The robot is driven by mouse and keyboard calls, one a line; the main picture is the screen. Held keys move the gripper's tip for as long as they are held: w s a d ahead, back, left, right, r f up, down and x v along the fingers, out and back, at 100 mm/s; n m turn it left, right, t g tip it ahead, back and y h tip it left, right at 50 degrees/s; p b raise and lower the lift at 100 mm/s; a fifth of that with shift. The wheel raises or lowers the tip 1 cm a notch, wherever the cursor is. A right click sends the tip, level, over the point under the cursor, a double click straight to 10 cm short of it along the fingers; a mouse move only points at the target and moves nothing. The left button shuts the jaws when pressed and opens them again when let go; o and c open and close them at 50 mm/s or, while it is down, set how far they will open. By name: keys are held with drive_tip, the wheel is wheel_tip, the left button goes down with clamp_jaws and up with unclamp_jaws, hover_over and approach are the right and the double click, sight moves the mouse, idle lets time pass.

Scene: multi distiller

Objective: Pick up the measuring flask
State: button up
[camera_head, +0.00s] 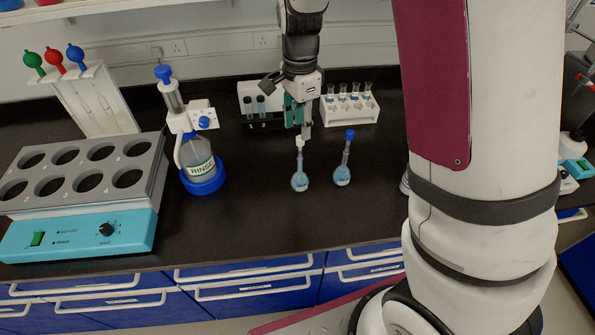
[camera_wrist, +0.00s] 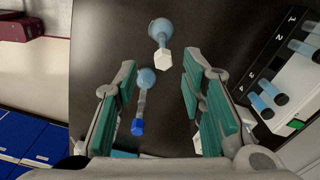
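Two small long-necked flasks with blue liquid stand upright on the black bench. One, the white-stoppered flask (camera_head: 299,182), is just in front of my gripper (camera_head: 299,122); the other, the blue-stoppered flask (camera_head: 342,175), is to its right. In the wrist view, my gripper (camera_wrist: 160,75) has its green-padded fingers wide apart with nothing held. There the blue-stoppered flask (camera_wrist: 142,100) shows between the fingers, nearer the left one. The white-stoppered flask (camera_wrist: 159,28) shows beyond the fingertips. Neither is visibly touched.
Behind my gripper are a black vial holder (camera_head: 262,123) and a white tube rack (camera_head: 350,109). A rinse bottle (camera_head: 199,162) in a blue base stands left, beside a grey multi-well heater (camera_head: 80,175). The bench front is clear.

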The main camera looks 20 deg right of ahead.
sight(300, 154)
wheel_tip(300, 154, down, 8)
drive_tip(key=shift+r+p, duration=0.15)
drive_tip(key=shift+p, duration=0.2)
drive_tip(key=shift+w+d+f+p, duration=0.1)
drive_tip(key=shift+f+p, duration=0.15)
drive_tip(key=shift+f, duration=1)
drive_tip(key=shift+w+d+f+p, duration=0.1)
drive_tip(key=shift+f+p, duration=0.15)
drive_tip(key=shift+f, duration=0.95)
clamp_jaws()
